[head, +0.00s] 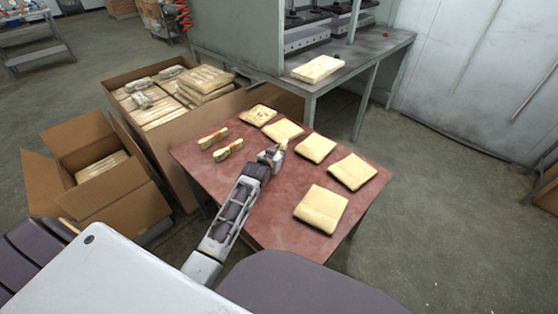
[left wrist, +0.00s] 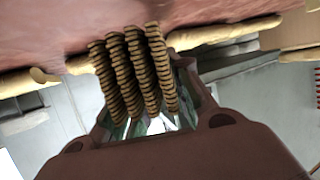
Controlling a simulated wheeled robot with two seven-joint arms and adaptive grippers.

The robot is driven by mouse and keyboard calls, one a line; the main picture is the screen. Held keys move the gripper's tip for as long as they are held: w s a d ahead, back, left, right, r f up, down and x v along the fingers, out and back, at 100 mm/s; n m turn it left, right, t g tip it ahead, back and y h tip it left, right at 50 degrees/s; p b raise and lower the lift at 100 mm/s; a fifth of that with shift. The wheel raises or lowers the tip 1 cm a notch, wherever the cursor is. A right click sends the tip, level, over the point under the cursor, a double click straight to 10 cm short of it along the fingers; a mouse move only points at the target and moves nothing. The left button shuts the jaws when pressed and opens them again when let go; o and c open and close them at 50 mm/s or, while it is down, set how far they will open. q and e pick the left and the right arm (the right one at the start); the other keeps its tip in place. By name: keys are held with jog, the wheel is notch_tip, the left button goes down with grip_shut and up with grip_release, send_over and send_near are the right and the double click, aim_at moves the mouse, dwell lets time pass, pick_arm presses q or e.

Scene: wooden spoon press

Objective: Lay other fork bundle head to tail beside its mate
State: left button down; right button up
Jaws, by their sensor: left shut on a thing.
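My left gripper (head: 274,154) is over the middle of the red-brown table, close to the flat pale packets. In the left wrist view it is shut on a fork bundle (left wrist: 134,68), seen as several ribbed columns of stacked wooden edges between the fingers. In the head view the held bundle is mostly hidden by the gripper. Two small narrow-waisted wooden bundles (head: 213,138) and (head: 229,150) lie apart, side by side, near the table's left edge. I cannot tell which way their heads point. My right gripper is in neither view.
The table (head: 268,210) carries several flat pale packets, such as one at the front right (head: 320,208). A large carton (head: 190,150) of wrapped packs and an open carton (head: 70,190) stand left. A grey press bench (head: 370,50) stands behind. The table's front left is bare.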

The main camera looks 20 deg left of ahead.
pick_arm(q)
jog(key=shift+f, duration=0.65)
jog(key=shift+f+b, duration=0.35)
jog(key=shift+f, duration=0.8)
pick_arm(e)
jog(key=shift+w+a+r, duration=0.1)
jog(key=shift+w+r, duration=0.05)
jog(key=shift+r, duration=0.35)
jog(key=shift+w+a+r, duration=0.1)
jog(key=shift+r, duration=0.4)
pick_arm(q)
jog(key=shift+f, duration=0.1)
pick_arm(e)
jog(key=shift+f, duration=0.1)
pick_arm(q)
jog(key=c, duration=1.3)
grip_release()
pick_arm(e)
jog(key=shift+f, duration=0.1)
pick_arm(q)
jog(key=shift+s, duration=0.1)
